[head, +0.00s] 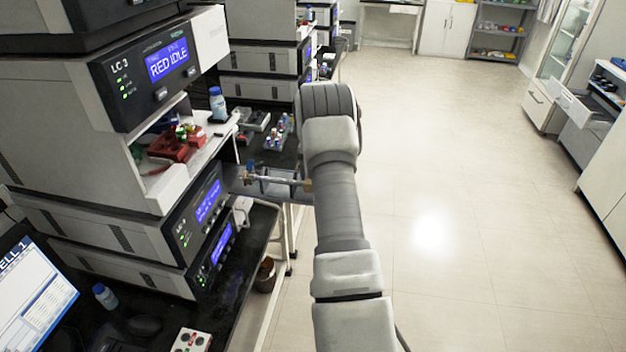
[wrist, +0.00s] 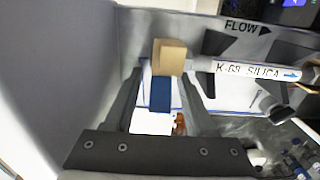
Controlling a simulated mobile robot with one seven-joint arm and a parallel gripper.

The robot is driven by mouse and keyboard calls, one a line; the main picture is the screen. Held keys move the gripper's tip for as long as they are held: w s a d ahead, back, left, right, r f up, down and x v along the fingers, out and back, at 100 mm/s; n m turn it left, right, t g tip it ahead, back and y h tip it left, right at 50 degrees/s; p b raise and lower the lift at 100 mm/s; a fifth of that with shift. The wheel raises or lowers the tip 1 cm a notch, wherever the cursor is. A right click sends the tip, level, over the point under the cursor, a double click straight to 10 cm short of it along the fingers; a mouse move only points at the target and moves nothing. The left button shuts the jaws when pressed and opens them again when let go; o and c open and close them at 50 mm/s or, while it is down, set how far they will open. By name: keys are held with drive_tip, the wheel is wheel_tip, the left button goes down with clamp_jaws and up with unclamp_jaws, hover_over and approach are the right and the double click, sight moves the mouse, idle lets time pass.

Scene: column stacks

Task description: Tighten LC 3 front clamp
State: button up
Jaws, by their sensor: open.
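The LC 3 unit (head: 140,75) stands at the left in the head view, its display reading "RED IDLE". Beside it, a horizontal column assembly (head: 272,180) sits on a grey bracket, with a brass-coloured end near my arm. In the wrist view, a white column (wrist: 255,70) labelled "K-69 SILICA" runs to the right from a tan block (wrist: 170,57). A blue piece (wrist: 160,94) shows below that block. My gripper (wrist: 161,80) is open, its two dark fingers on either side of the blue piece. I cannot tell whether they touch anything. The head view hides my gripper behind my arm.
Small vials (head: 277,132) stand on the dark bench behind the column. A grey wall (wrist: 50,70) fills the left of the wrist view. The floor (head: 450,190) at right is clear.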

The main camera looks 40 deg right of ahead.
wheel_tip(320, 180, up, 17)
drive_tip(key=b, duration=0.1)
drive_tip(key=shift+r+b, duration=0.2)
drive_tip(key=shift+b, duration=0.1)
drive_tip(key=shift+w+d, duration=0.1)
idle(0.4)
